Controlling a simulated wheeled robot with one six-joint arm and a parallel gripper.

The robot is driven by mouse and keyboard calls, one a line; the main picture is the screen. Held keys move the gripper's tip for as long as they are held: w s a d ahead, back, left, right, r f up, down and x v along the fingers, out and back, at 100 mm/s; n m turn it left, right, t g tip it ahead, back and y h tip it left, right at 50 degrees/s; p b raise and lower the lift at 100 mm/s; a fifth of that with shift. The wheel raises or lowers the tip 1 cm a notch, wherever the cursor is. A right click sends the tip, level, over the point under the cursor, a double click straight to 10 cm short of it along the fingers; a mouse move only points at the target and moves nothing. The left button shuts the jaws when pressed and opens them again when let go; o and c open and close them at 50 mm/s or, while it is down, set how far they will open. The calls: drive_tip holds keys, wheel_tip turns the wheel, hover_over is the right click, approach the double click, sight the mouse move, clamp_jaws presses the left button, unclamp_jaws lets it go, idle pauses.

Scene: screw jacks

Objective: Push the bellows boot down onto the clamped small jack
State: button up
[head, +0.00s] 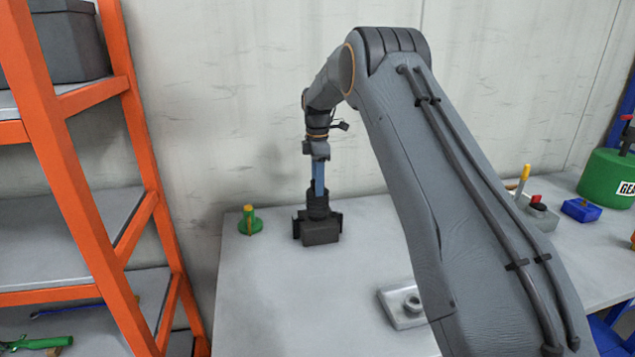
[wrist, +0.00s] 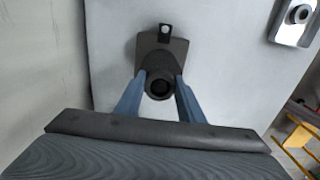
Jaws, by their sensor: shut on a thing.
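The bellows boot (head: 318,200) is a dark, short round sleeve. My gripper (head: 318,190) points straight down, with its blue fingers shut on the boot. In the wrist view, the boot (wrist: 160,86) shows its round dark opening between the two fingertips (wrist: 160,78). Directly below the boot is a dark block-shaped vise (head: 320,233) on the table, also seen in the wrist view (wrist: 176,50). The clamped small jack is hidden by the boot and the vise. I cannot tell how far the boot sits over it.
A green piece with a yellow screw (head: 250,221) stands left of the vise. A pale block with a ring (head: 408,304) lies nearer, partly behind my arm. An orange shelf rack (head: 85,170) stands at left. A blue box (head: 581,210) and green can (head: 606,178) are at right.

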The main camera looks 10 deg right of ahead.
drive_tip(key=shift+f, duration=0.3)
idle(0.6)
drive_tip(key=o, duration=1.2)
wheel_tip(320, 180, up, 7)
drive_tip(key=b, duration=0.3)
drive_tip(key=shift+r, duration=0.25)
drive_tip(key=shift+s+m, duration=0.3)
drive_tip(key=shift+s, duration=0.05)
drive_tip(key=s+f+m, duration=0.4)
drive_tip(key=s+m, duration=0.1)
drive_tip(key=s, duration=0.8)
drive_tip(key=s+f+m+t+b, duration=0.1)
drive_tip(key=s+f+m, duration=0.3)
drive_tip(key=s, duration=1)
drive_tip(key=s+f+m, duration=0.4)
drive_tip(key=s+m, duration=0.4)
drive_tip(key=s, duration=0.5)
drive_tip(key=shift+s+f, duration=0.2)
drive_tip(key=shift+f, duration=0.05)
